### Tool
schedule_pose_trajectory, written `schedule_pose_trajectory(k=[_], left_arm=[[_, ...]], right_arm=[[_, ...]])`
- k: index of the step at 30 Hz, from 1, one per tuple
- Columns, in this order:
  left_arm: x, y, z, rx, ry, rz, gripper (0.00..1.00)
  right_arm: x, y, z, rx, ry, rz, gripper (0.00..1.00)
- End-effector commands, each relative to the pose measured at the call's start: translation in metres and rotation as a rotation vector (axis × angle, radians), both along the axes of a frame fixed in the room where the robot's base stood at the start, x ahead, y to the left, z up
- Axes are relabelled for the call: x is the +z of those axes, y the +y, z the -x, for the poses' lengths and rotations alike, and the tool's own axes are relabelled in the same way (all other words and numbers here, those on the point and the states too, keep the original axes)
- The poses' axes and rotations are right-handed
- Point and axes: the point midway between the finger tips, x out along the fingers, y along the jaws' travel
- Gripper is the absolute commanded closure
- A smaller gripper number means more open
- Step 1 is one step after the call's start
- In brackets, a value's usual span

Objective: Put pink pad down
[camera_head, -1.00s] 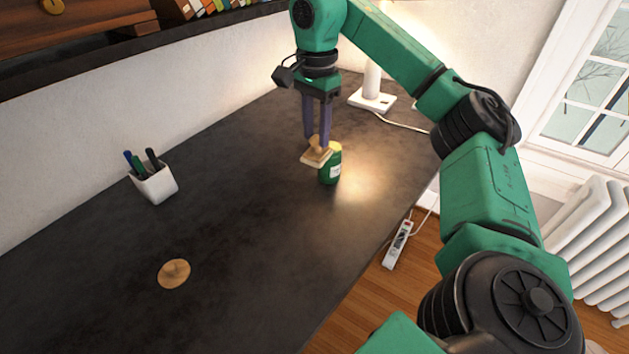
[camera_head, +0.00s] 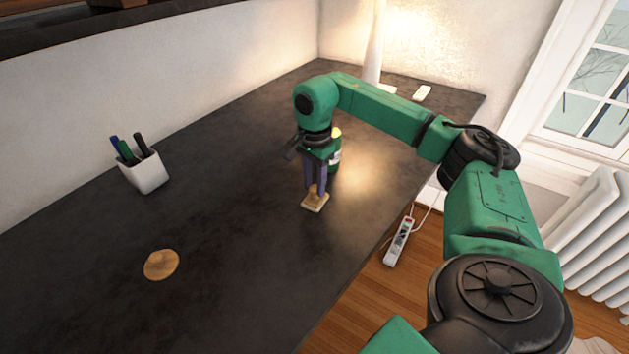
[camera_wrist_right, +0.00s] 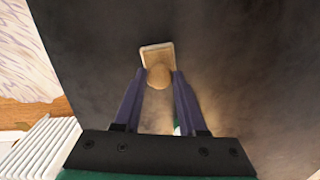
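The pad (camera_head: 314,204) is a small, pale beige-pink square plate with a rounded tan knob on top. My right gripper (camera_head: 316,188) points straight down over the dark desk (camera_head: 230,230) with its two fingers closed around the knob. In the right wrist view the square plate (camera_wrist_right: 157,52) shows beyond the fingertips, with the knob (camera_wrist_right: 159,77) between them. The pad is level and at or just above the desk surface; I cannot tell if it touches. My left gripper is not in view.
A green jar (camera_head: 335,160) with a yellowish top stands just behind my right gripper, partly hidden. A round wooden disc (camera_head: 161,264) lies at the front left. A white pen cup (camera_head: 145,172) stands by the wall, a white lamp (camera_head: 374,50) at the back.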

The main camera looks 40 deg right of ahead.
Motion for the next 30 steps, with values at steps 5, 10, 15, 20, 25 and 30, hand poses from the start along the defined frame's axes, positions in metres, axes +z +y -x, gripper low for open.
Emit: schedule_pose_trajectory(k=[5, 10, 15, 20, 25, 30], left_arm=[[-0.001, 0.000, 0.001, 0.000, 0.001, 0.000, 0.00], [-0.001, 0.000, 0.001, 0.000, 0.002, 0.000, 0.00], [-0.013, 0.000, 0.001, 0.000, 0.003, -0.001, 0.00], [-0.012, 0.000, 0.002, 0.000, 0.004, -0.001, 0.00], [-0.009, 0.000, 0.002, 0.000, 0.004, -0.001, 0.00], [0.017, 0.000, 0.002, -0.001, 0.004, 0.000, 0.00]], right_arm=[[-0.001, 0.000, 0.001, 0.000, 0.004, 0.000, 0.30], [-0.001, 0.000, 0.001, 0.000, 0.004, 0.000, 0.30], [-0.010, 0.000, 0.001, 0.000, 0.004, 0.000, 0.30], [0.029, 0.000, -0.001, 0.000, -0.003, -0.001, 0.30], [0.084, 0.000, 0.000, 0.001, -0.003, -0.002, 0.30], [0.133, -0.001, 0.001, 0.000, 0.002, 0.000, 0.30]])
